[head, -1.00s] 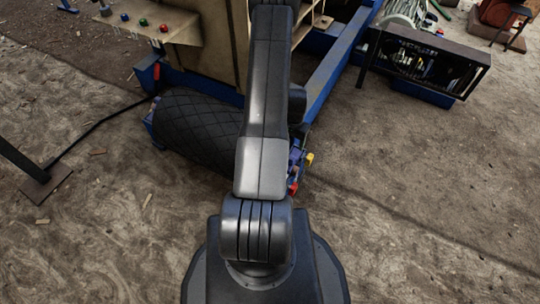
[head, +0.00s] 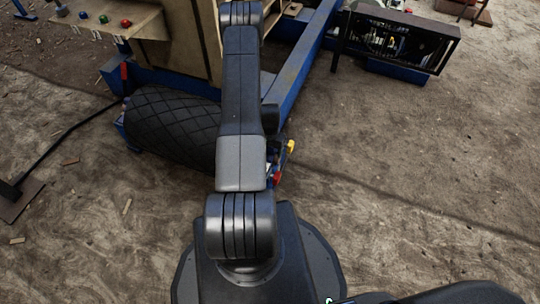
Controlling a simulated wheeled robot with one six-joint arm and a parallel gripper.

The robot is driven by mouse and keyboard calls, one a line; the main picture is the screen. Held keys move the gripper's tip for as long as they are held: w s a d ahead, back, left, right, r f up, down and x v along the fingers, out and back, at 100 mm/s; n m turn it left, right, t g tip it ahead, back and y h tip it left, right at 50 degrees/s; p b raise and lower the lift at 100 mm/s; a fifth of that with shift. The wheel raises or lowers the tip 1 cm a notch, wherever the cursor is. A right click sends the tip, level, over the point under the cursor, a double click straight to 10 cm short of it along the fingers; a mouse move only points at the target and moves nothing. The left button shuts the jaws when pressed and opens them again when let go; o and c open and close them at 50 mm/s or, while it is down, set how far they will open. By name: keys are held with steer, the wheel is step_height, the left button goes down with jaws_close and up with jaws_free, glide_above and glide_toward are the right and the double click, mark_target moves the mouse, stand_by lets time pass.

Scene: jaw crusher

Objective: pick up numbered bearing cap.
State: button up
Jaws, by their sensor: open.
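No numbered bearing cap can be made out in the head view. My arm runs up the middle of the picture and hides part of the machine behind it. My gripper is not in view, so what lies at its fingers cannot be seen.
A black quilted roller (head: 172,128) lies left of my arm, by a blue frame beam (head: 297,75). A tan panel (head: 135,17) with coloured buttons stands at upper left. A dark open-fronted box (head: 398,40) sits at upper right. The dirt floor (head: 420,180) at right is largely clear.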

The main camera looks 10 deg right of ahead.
steer(key=shift+f, duration=0.1)
steer(key=shift+c, duration=0.4)
jaws_close()
